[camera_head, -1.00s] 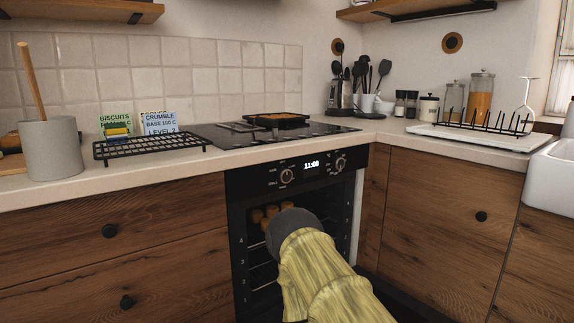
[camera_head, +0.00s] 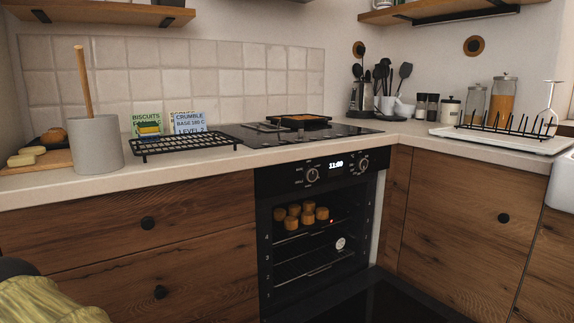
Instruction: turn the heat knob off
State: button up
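The black oven front (camera_head: 325,172) carries two round knobs, a left knob (camera_head: 313,175) and a right knob (camera_head: 363,166). A lit clock between them reads about 11:00. The knob labels are too small to read, so I cannot tell which is the heat knob or how either is set. Both knobs are unobstructed. Only part of my arm, grey and yellow, shows at the bottom left corner, well apart from the oven. My gripper's fingers are not visible.
The oven door (camera_head: 372,304) is folded down in front of the open oven. Several brown rolls (camera_head: 292,222) sit on the upper rack, with a small red light and a round white dial (camera_head: 340,243) nearby. A black hob (camera_head: 295,134) and a wire rack (camera_head: 180,146) are on the counter.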

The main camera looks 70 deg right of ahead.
aim_at(361, 164)
jog(key=u, duration=0.25)
jog(key=k, duration=0.85)
jog(key=z, duration=1.1)
